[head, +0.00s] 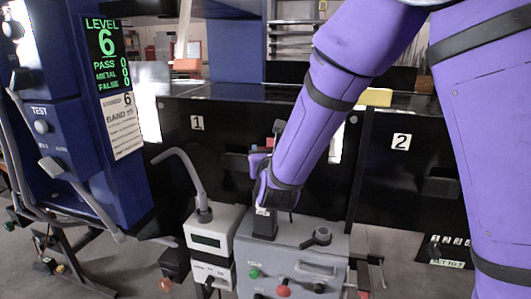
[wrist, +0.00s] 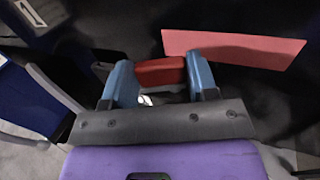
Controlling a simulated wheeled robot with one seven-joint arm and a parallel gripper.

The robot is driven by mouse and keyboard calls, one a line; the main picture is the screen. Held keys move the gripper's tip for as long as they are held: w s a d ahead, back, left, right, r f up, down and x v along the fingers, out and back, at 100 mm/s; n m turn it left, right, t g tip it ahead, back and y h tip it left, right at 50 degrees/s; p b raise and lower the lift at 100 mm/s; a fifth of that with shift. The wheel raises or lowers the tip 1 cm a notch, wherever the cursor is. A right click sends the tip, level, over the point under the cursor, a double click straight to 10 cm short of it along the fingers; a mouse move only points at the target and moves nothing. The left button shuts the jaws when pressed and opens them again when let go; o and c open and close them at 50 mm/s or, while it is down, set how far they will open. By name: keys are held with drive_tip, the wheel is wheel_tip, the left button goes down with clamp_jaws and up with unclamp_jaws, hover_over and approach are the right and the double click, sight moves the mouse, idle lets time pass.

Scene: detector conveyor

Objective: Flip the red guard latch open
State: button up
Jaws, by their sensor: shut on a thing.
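In the wrist view, my gripper (wrist: 161,82) has its two blue fingers on either side of a short red block (wrist: 158,70), which looks like the red guard latch. The fingers are shut on it. A flat pale-red panel (wrist: 240,46) extends to the right behind the right finger. I cannot tell whether it is joined to the red block. In the head view, my gripper (head: 260,163) is above the grey control box, in front of the black panel. My purple arm and the gripper hide most of the latch there.
The grey control box (head: 325,262) has a red button (head: 283,290), a green button (head: 254,272) and a dark knob (head: 318,237). A white box (head: 207,240) with a curved grey arm stands to its left. A blue cabinet (head: 70,120) with a green display stands at far left.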

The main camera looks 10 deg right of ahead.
idle(0.3)
drive_tip(key=o, duration=0.9)
drive_tip(key=shift+o, duration=0.2)
drive_tip(key=shift+s, duration=0.15)
drive_tip(key=s, duration=1)
drive_tip(key=shift+s, duration=0.3)
drive_tip(key=shift+c, duration=0.3)
